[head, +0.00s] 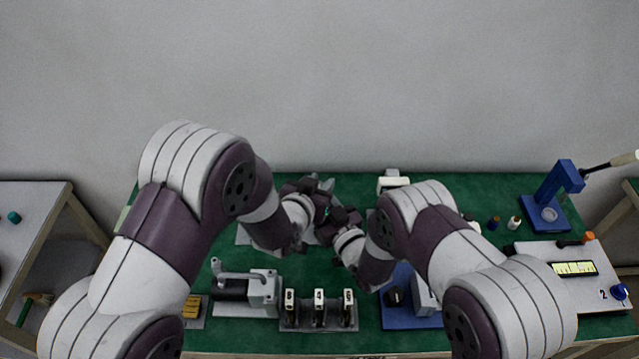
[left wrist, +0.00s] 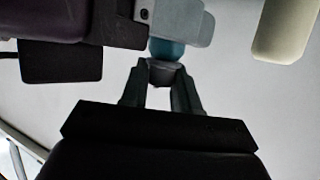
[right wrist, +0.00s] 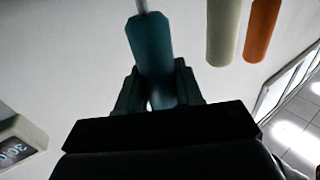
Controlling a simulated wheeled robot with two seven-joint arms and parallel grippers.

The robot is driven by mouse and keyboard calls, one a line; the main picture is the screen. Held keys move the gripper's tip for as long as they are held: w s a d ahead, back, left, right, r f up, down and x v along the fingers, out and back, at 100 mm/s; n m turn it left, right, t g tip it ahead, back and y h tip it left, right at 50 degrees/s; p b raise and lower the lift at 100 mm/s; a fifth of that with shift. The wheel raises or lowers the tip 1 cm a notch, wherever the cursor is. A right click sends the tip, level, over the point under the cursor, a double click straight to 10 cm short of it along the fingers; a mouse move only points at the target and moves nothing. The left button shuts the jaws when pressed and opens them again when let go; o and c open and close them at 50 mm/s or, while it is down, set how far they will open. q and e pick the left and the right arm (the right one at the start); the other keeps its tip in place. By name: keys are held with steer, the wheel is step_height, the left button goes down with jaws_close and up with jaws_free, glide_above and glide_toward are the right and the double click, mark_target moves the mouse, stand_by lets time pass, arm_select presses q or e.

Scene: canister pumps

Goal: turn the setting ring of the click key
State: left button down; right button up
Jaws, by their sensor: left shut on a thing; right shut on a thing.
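The click key shows in the right wrist view as a teal handle (right wrist: 152,55) with a thin metal shaft at its top. My right gripper (right wrist: 158,95) is shut around the lower part of this handle. In the left wrist view, a grey ring (left wrist: 160,74) sits at the end of a teal section (left wrist: 167,48). My left gripper (left wrist: 160,80) is shut on that ring. In the head view, my left gripper (head: 312,190) and right gripper (head: 340,217) are close together above the table's back middle and mostly hide the key. The ring's scale is not readable.
The green table (head: 450,222) carries a grey clamp-like fixture (head: 250,290), number blocks (head: 319,310), a blue stand (head: 405,318), a panel with a yellow display (head: 573,269) and a blue press (head: 550,205). Cream (right wrist: 222,30) and orange (right wrist: 262,28) handles appear beside the key.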

stand_by(0.3)
arm_select(q)
steer(key=c, duration=0.9)
jaws_free()
steer(key=v, duration=1.2)
arm_select(e)
steer(key=o, duration=1.2)
